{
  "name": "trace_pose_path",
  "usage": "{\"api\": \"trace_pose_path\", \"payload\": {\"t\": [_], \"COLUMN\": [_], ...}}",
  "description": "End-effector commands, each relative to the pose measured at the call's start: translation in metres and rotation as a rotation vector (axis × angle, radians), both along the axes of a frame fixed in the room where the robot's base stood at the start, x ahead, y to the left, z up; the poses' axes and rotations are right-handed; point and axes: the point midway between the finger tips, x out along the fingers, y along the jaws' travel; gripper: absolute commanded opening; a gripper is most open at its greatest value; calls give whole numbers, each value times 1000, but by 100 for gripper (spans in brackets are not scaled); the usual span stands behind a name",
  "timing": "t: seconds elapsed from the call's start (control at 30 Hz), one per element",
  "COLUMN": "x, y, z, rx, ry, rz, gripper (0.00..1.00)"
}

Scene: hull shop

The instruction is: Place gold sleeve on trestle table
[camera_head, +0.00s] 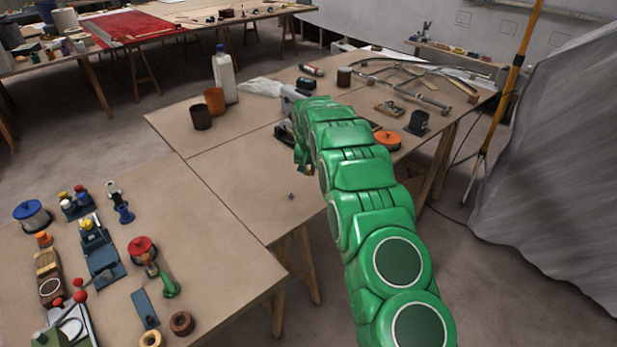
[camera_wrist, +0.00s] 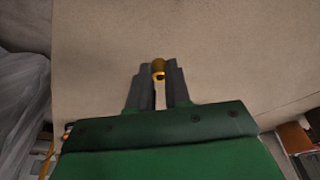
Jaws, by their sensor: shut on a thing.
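My gripper (camera_wrist: 160,74) is shut on the small gold sleeve (camera_wrist: 159,64), which shows between the fingertips in the wrist view. In the head view my green arm reaches over the trestle table (camera_head: 240,172) and hides most of the gripper and the sleeve. The bare tan tabletop also fills much of the wrist view (camera_wrist: 230,50). I cannot tell whether the sleeve touches the tabletop.
An orange disc (camera_head: 387,139) and a dark holder (camera_head: 417,123) lie right. The table's near part is mostly clear, with a small grey piece (camera_head: 291,196).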

Motion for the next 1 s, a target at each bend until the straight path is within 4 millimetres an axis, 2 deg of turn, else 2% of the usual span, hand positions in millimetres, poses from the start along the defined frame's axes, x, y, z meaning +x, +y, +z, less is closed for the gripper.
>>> {"api": "trace_pose_path", "payload": {"t": [0.37, 0.63, 1.0], "x": [8, 10, 10], "y": [2, 2, 2], "z": [-11, -42, -45], "rx": [0, -1, 0], "ry": [2, 2, 1], "rz": [0, 0, 0], "gripper": [0, 0, 0]}}
